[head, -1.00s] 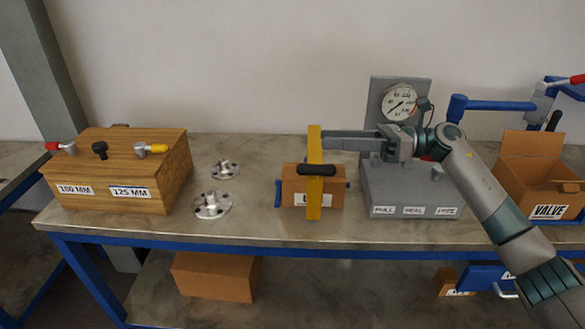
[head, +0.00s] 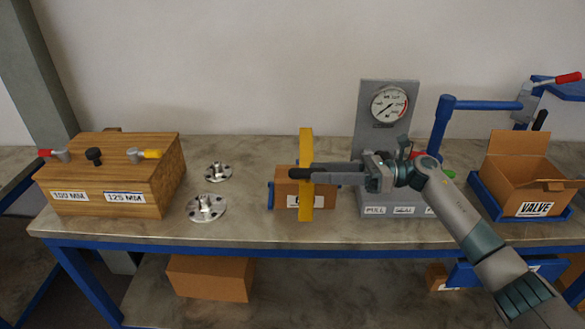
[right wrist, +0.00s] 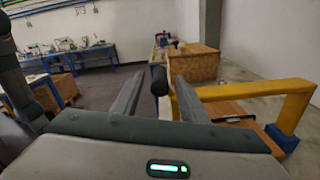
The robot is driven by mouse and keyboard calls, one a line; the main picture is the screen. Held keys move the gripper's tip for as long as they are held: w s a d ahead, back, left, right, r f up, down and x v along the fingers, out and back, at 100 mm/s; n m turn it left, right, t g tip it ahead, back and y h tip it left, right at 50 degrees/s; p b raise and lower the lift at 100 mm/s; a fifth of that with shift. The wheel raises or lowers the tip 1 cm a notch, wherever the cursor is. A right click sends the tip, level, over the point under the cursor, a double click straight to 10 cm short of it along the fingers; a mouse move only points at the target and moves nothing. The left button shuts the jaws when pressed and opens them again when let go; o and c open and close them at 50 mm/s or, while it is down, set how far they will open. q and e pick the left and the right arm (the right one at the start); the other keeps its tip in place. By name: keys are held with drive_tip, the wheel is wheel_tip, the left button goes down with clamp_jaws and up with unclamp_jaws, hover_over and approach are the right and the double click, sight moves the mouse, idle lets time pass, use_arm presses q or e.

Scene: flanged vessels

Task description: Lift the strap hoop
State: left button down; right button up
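The strap hoop (head: 305,206) is a yellow band with a black grip (head: 299,174), standing upright at a small cardboard box (head: 285,188) on the bench. In the right wrist view the yellow hoop (right wrist: 255,90) runs off to the right, with a blue block at its foot. My right gripper (head: 312,173) reaches in from the right at the height of the grip. In the right wrist view its two fingers are apart, with the black grip (right wrist: 159,80) between their tips and gaps showing on both sides. My left gripper is not in view.
A wooden box (head: 120,170) with small handles stands at the left. Two metal flanges (head: 206,206) lie beside it. A grey gauge stand (head: 372,122) is behind my right arm. An open carton marked VALVE (head: 520,182) stands at the right.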

sight(293, 172)
drive_tip(key=a+p, duration=0.1)
drive_tip(key=a, duration=0.2)
drive_tip(key=a+p, duration=0.2)
drive_tip(key=a, duration=0.1)
drive_tip(key=shift+a, duration=0.2)
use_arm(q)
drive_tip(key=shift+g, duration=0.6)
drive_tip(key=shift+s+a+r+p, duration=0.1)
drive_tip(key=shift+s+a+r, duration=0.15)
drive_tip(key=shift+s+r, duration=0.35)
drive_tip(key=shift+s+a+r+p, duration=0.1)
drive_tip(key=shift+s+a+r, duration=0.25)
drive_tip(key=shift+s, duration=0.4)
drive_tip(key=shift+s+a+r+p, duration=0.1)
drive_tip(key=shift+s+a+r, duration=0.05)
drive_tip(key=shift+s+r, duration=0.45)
use_arm(e)
drive_tip(key=shift+a+f, duration=0.15)
drive_tip(key=shift+a, duration=0.4)
clamp_jaws()
